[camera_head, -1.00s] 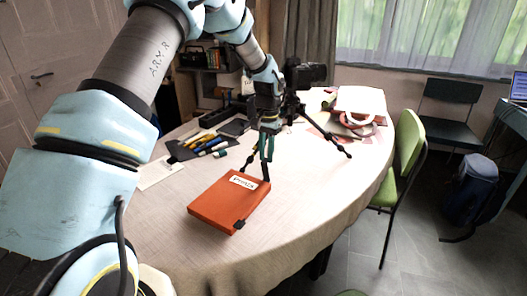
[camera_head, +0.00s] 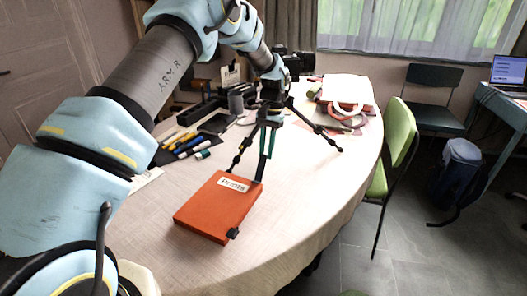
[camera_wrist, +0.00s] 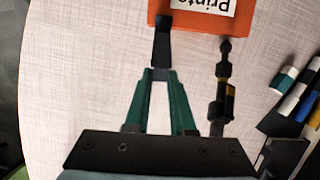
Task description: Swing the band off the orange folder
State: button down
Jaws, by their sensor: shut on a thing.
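The orange folder (camera_head: 215,208) lies flat on the table, with a white label near its far edge and a black clip at its near right corner. It also shows at the top of the wrist view (camera_wrist: 190,22). My gripper (camera_wrist: 160,76), with green fingers, is shut on a narrow black band (camera_wrist: 163,45). The band runs from the fingertips to the folder's edge, and its free end overlaps that edge. I cannot tell whether it touches the folder. In the head view my gripper (camera_head: 266,150) is just beyond the folder's far right corner.
A black tripod (camera_head: 322,131) with a camera stands close around my gripper; one leg (camera_wrist: 224,85) is right beside the fingers in the wrist view. Markers (camera_head: 188,145) lie left of it. The table's front right is clear.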

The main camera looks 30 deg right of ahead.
jog(key=shift+w+d+f, duration=0.2)
jog(key=shift+d+f, duration=0.05)
jog(key=shift+f, duration=0.15)
dwell(0.3)
jog(key=c, duration=0.8)
grip_release()
jog(key=shift+o, duration=0.2)
jog(key=shift+d, duration=0.1)
notch_tip(320, 180, up, 10)
jog(key=b, duration=0.3)
